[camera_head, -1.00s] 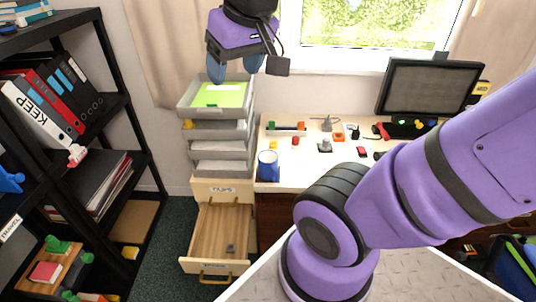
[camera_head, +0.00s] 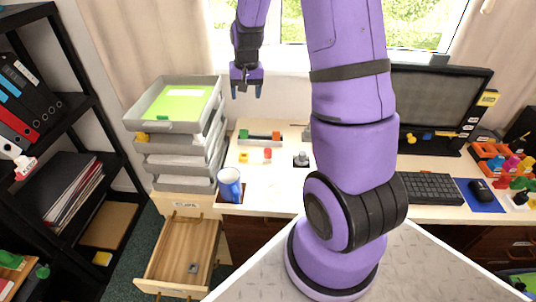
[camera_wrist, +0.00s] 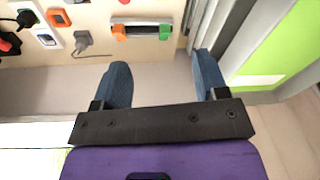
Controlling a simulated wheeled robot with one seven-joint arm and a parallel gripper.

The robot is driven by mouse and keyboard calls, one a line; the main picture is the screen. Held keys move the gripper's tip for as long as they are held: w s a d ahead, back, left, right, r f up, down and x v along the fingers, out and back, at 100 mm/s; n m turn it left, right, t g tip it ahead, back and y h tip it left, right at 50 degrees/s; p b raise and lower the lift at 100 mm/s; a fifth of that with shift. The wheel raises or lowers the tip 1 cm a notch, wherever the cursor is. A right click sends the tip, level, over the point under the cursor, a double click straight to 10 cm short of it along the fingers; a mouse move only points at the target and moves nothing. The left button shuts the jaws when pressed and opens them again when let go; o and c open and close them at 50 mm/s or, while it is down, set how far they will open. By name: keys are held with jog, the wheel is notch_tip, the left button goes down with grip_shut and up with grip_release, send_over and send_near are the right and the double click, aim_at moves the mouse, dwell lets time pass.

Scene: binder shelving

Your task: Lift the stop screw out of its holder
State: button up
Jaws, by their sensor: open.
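My gripper (camera_head: 246,88) is open and empty, its two blue fingers pointing down above the back left of the desk. In the wrist view its fingers (camera_wrist: 163,70) are spread apart with nothing between them. A grey bar with an orange and a green end block (camera_head: 259,136) lies on the desk below the gripper; it also shows ahead of the fingers in the wrist view (camera_wrist: 142,30). A small dark-knobbed grey piece (camera_head: 302,160) stands to its right. I cannot tell which small piece is the stop screw or its holder.
Stacked grey trays (camera_head: 150,125) stand left of the desk, close to the fingers in the wrist view. A blue mug (camera_head: 229,185) stands at the desk's front left. An open wooden drawer (camera_head: 165,262) juts out below. A monitor (camera_head: 440,100) and keyboard (camera_head: 433,188) are at the right.

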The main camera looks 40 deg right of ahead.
jog(key=m+g, duration=0.1)
jog(key=m, duration=0.1)
send_over(268, 150)
jog(key=w+a, duration=0.2)
notch_tip(268, 150, down, 14)
jog(key=shift+m+g, duration=0.3)
jog(key=shift+m, duration=0.1)
jog(key=f, duration=0.3)
jog(key=s+d+f, duration=0.1)
jog(key=f, duration=0.2)
jog(key=d+f, duration=0.1)
jog(key=f, duration=0.3)
jog(key=shift+s+f, duration=0.1)
jog(key=shift+s, duration=0.15)
jog(key=shift+s+f, duration=0.2)
jog(key=shift+f, duration=2.85)
jog(key=shift+c, duration=0.5)
jog(key=c, duration=0.9)
